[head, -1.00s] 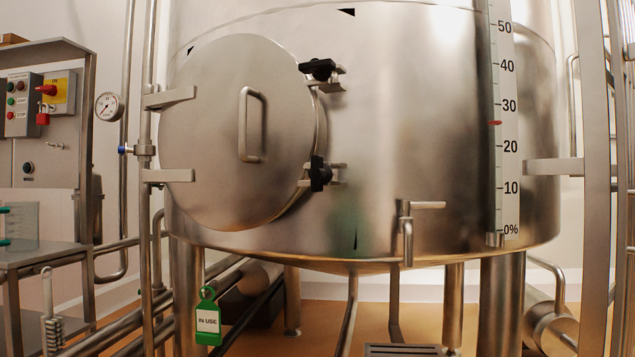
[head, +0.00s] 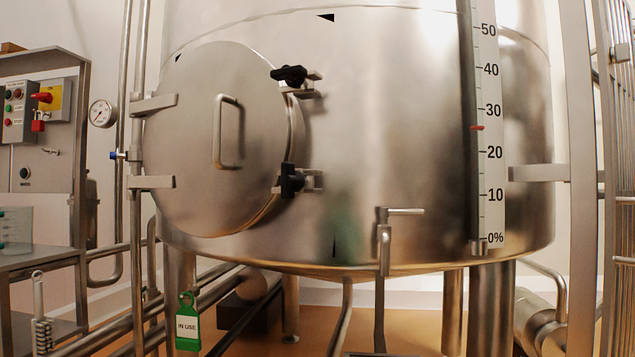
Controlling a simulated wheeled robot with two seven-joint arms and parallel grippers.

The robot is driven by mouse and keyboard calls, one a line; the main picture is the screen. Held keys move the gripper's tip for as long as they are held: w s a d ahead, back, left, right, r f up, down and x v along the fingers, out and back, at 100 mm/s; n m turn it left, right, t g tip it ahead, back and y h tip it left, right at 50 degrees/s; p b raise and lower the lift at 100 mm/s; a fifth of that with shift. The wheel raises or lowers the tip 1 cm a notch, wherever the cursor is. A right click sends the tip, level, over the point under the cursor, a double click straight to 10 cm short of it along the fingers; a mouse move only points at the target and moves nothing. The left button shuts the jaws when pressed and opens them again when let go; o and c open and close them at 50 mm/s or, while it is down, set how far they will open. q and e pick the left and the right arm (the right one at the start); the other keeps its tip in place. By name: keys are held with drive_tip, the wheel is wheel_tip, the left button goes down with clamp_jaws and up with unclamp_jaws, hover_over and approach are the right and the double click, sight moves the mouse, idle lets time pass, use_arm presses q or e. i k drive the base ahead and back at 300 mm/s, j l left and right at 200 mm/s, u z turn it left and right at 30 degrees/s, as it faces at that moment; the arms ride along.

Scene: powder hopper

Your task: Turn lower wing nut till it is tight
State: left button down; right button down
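The lower wing nut (head: 291,180) is black and sits at the lower right edge of the round hatch door (head: 190,150), on a metal clamp bracket. Its wings stand roughly upright. The upper wing nut (head: 289,75) is also black, on a matching bracket at the upper right edge of the door, with its wings lying roughly level. The door lies against the steel hopper (head: 400,120) and carries a vertical handle (head: 228,132). How tight either nut is cannot be seen. Neither of my grippers is in the head view.
A valve with a lever (head: 384,235) hangs at the hopper's lower front. A level scale (head: 490,130) runs up its right side. A green "IN USE" tag (head: 187,322) hangs below. A control panel (head: 35,105) stands left. Space before the door looks clear.

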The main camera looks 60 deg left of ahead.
sight(291, 181)
drive_tip(key=i+u, duration=0.1)
drive_tip(key=u, duration=0.25)
drive_tip(key=l+u, duration=0.15)
drive_tip(key=u, duration=0.2)
drive_tip(key=i+l+u, duration=0.1)
drive_tip(key=u, duration=0.25)
